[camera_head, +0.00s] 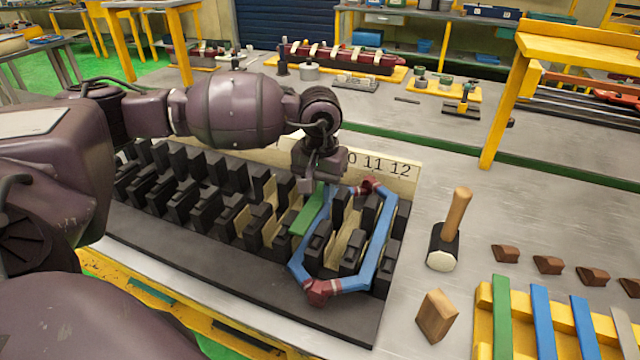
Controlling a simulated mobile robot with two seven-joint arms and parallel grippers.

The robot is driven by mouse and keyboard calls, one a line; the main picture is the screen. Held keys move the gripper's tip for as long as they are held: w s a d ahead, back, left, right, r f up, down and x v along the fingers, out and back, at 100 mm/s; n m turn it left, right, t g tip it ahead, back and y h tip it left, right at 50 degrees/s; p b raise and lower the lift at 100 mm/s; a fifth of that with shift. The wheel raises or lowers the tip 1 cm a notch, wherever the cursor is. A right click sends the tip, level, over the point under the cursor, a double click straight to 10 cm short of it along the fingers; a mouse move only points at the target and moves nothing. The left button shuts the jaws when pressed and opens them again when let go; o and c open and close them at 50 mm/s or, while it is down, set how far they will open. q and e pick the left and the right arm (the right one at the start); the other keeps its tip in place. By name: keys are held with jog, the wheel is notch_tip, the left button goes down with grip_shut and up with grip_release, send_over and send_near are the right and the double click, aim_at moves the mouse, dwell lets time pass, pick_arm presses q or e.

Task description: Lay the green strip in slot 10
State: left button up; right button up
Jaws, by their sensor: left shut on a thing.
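A green strip (308,212) is in the grasp of my left gripper (316,184), which is shut on its far end. The strip slants down toward the near side, over or in the black slotted stator block (262,262), just left of a blue coil. I cannot tell whether it sits down in a slot. The number board (398,170) behind the block shows 11, 12 and part of a number ending in 0; my left arm hides the rest. My right gripper is not in view.
The blue coil (376,262) with dark red ends lies around teeth at the block's right end. To the right are a mallet (443,247), a wooden block (436,315), several brown wedges (548,265) and a yellow rack (484,335) of coloured strips. Bare table lies between them.

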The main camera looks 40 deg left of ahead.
aim_at(319, 219)
pick_arm(q)
jog(key=shift+f, duration=0.4)
dwell(0.5)
jog(key=shift+f+b, duration=0.5)
jog(key=shift+f, duration=0.1)
jog(key=shift+f+b, duration=0.3)
jog(key=shift+f, duration=0.2)
jog(key=shift+f, duration=0.5)
jog(key=shift+f+b, duration=0.55)
jog(key=shift+f, duration=0.1)
dwell(0.4)
jog(key=shift+f+b, duration=0.3)
jog(key=shift+f, duration=0.15)
dwell(0.4)
jog(key=o, duration=1.1)
